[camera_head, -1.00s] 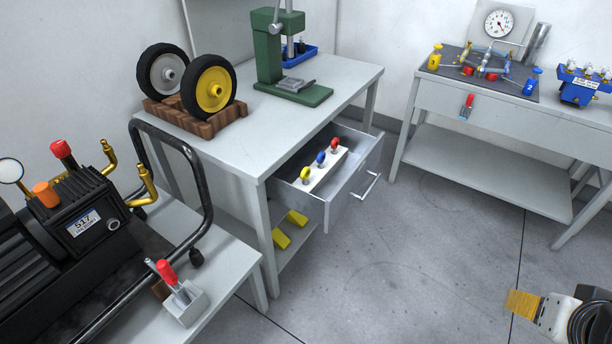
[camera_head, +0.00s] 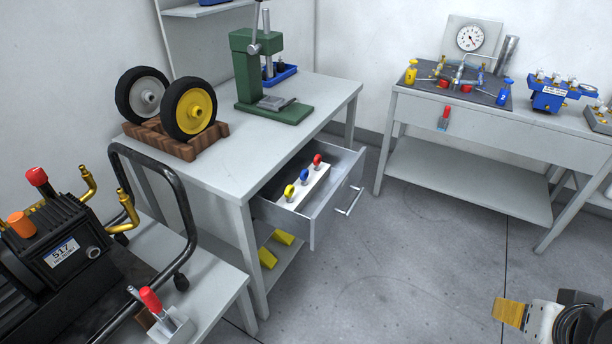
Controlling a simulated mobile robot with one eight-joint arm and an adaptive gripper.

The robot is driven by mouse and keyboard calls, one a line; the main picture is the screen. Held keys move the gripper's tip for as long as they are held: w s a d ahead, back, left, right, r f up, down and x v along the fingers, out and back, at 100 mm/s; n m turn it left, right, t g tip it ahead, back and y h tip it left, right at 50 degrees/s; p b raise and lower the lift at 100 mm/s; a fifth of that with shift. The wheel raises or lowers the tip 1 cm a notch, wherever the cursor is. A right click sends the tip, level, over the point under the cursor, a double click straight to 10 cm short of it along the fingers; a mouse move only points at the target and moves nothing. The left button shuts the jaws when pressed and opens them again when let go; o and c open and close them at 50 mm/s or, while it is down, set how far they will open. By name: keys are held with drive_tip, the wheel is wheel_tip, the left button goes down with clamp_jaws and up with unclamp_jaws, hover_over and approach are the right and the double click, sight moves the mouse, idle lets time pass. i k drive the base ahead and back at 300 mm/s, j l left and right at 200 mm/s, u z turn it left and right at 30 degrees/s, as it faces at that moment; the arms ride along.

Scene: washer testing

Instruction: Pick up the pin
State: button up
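Three small pieces with round coloured heads stand in a row on a white block (camera_head: 312,189) inside an open drawer: a yellow one (camera_head: 290,192), a blue one (camera_head: 304,177) and a red one (camera_head: 318,161). They look like pins, but I cannot tell which one the task names. My gripper (camera_head: 509,312) is at the lower right edge, over the floor and well away from the drawer. Its tan tip points left, and the rest is partly cut off by the frame. Whether its fingers are apart does not show, and I see nothing held at the tip.
The drawer (camera_head: 335,207) juts from a grey bench (camera_head: 335,93) with two wheels (camera_head: 190,108) and a green press (camera_head: 247,70). A compressor-like machine (camera_head: 60,250) stands at left. Another bench (camera_head: 470,118) with fittings is at back right. The middle floor is clear.

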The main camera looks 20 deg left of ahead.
sight(305, 173)
drive_tip(key=u, duration=3)
drive_tip(key=z, duration=1.8)
drive_tip(key=i+u, duration=0.35)
drive_tip(key=i, duration=0.55)
